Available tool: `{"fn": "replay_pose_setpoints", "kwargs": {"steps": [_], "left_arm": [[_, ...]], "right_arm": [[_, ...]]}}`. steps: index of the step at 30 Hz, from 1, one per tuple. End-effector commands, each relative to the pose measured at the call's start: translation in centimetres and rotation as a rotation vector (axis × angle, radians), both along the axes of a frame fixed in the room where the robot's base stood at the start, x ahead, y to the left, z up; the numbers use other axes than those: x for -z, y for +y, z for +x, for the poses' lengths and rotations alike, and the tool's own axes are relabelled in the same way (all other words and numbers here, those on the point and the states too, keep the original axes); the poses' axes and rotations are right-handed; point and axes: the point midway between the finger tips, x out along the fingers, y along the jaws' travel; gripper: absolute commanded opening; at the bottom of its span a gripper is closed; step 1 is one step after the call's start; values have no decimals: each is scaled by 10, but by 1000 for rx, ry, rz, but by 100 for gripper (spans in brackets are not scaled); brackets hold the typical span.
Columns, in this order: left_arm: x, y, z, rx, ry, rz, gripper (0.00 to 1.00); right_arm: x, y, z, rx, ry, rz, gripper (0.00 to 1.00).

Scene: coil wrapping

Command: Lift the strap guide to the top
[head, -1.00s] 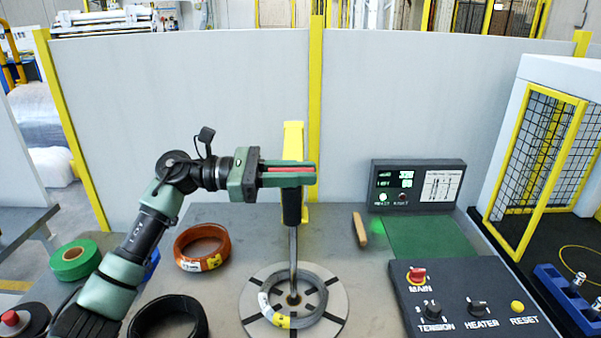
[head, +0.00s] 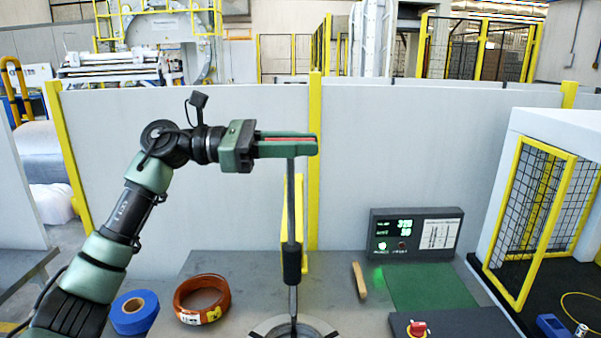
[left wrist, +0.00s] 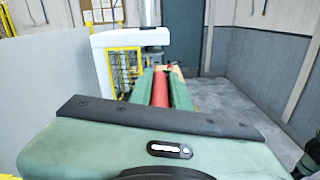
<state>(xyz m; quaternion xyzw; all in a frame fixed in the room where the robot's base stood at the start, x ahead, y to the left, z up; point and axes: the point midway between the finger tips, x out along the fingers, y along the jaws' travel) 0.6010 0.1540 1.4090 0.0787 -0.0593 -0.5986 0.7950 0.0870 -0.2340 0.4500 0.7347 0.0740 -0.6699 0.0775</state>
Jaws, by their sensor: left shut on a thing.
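The strap guide shows in the head view as a thin upright grey rod (head: 291,205) with a black sleeve (head: 291,264) lower down. It stands over the round grey plate (head: 268,327) at the bottom edge. My left gripper (head: 287,146) is level at the rod's top end, with its green fingers pointing right. It is shut on a red bar (head: 285,138) at the rod's top, which also shows between the fingers in the left wrist view (left wrist: 160,89). The fingers hide where the rod and the bar meet. My right gripper is not in view.
A yellow post (head: 300,215) stands just behind the rod. An orange-brown coil (head: 181,301) and a blue roll (head: 134,312) lie left on the table. A control display (head: 415,234), a tan stick (head: 360,280) and a fenced cage (head: 530,220) are right. Air above the gripper is clear.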

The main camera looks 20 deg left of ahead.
Motion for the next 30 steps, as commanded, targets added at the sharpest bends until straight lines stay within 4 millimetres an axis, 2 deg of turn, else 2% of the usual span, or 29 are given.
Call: {"fn": "replay_pose_setpoints", "kwargs": {"steps": [1,7,22,23,24,30], "left_arm": [[-18,1,1,-4,-6,-3,0],[-42,1,1,-3,-4,-3,0],[-52,2,0,-5,-9,-9,0],[-52,2,0,-5,-9,-9,26],[-52,2,0,-4,-8,-8,37],[-48,1,0,-2,-3,-4,38]], "right_arm": [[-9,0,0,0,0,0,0],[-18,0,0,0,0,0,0],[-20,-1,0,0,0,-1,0],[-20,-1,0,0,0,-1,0],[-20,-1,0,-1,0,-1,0],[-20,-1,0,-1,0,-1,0]]}}
